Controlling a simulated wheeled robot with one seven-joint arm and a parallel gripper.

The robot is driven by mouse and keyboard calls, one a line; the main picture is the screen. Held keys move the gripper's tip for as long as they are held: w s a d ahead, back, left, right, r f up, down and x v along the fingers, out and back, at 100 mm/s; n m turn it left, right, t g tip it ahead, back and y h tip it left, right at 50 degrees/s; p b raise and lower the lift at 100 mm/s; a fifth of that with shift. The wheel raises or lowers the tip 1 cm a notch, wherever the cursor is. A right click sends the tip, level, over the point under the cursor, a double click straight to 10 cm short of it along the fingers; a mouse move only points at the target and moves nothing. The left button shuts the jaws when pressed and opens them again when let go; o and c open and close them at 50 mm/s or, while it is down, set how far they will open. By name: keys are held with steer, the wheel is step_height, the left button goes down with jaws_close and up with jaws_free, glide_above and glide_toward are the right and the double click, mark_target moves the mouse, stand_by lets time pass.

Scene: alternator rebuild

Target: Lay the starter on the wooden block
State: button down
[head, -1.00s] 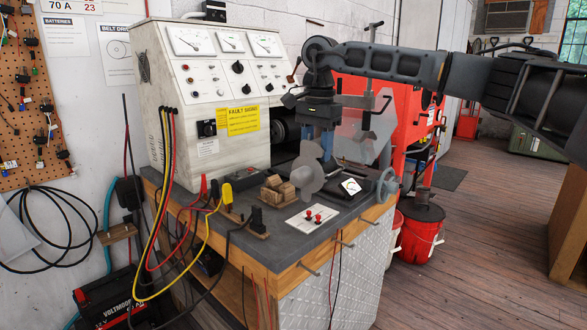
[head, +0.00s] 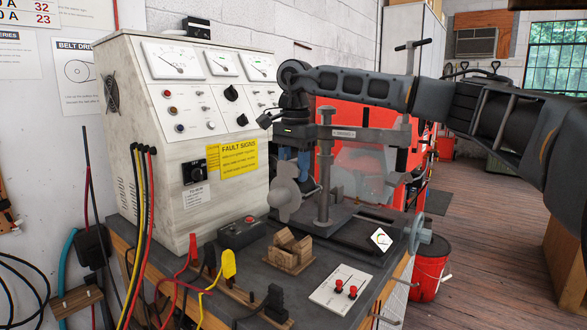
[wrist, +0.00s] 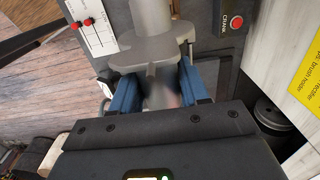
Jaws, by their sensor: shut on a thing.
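The starter (head: 287,197) is a grey metal part with a wide flange. It hangs in my gripper (head: 293,168) in the head view, above and behind the wooden block. In the wrist view the starter (wrist: 150,48) lies between the blue fingers of my gripper (wrist: 153,88), which are shut on it. The wooden block (head: 289,257) is brown with a notched top and stands on the grey bench top, with nothing on it. Starter and block are apart. I cannot make out the block in the wrist view.
A press-like stand (head: 324,165) rises just right of the starter. A black box with a red button (head: 242,232) is left of the block; a white card with red knobs (head: 341,288) is in front right. Test leads and clips crowd the left. The tall test cabinet (head: 190,120) stands behind.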

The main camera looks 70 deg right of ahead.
mark_target(294, 180)
steer(key=shift+w+d+r, duration=0.1)
steer(key=shift+w, duration=0.1)
steer(key=shift+f, duration=0.2)
steer(key=shift+f+b, duration=1.7)
steer(key=shift+f, duration=0.95)
steer(key=shift+f+b, duration=1.65)
steer(key=shift+f, duration=0.95)
stand_by(0.7)
steer(key=shift+c, duration=2.4)
jaws_free()
steer(key=shift+s+f, duration=0.1)
steer(key=shift+f, duration=0.25)
step_height(294, 180, up, 8)
steer(key=shift+s+r, duration=0.1)
steer(key=shift+r, duration=0.05)
